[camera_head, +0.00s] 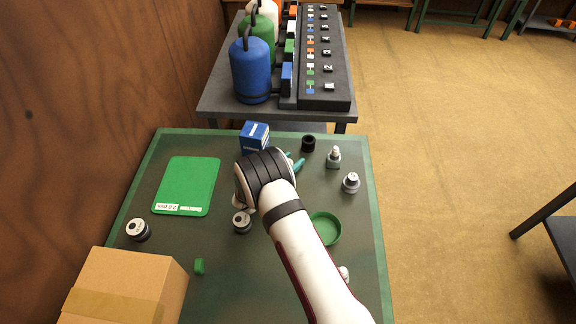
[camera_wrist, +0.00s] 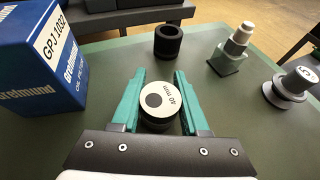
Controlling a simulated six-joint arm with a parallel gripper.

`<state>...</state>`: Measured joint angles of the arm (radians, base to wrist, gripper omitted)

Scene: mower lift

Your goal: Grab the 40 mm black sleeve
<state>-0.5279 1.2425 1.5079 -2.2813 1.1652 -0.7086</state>
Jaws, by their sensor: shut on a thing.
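In the wrist view a round dark sleeve (camera_wrist: 158,122) has a pale top label with a black dot and lettering that looks like "40 mm". My gripper (camera_wrist: 160,76) has teal fingers, one on each side of this sleeve, and is shut on it. The sleeve stands upright between the fingers, low near the table; I cannot tell whether it touches the surface. In the head view my gripper (camera_head: 296,163) shows only partly behind my wrist, and the held sleeve is hidden there.
A blue oil filter box (camera_head: 255,138) stands close left of the gripper. Beyond are a black ring (camera_head: 308,143) and a fitting (camera_head: 334,157); a flanged part (camera_head: 351,183) is right. A green mat (camera_head: 187,185), two labelled round parts (camera_head: 138,230) (camera_head: 242,222) and a green dish (camera_head: 325,229) share the table.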

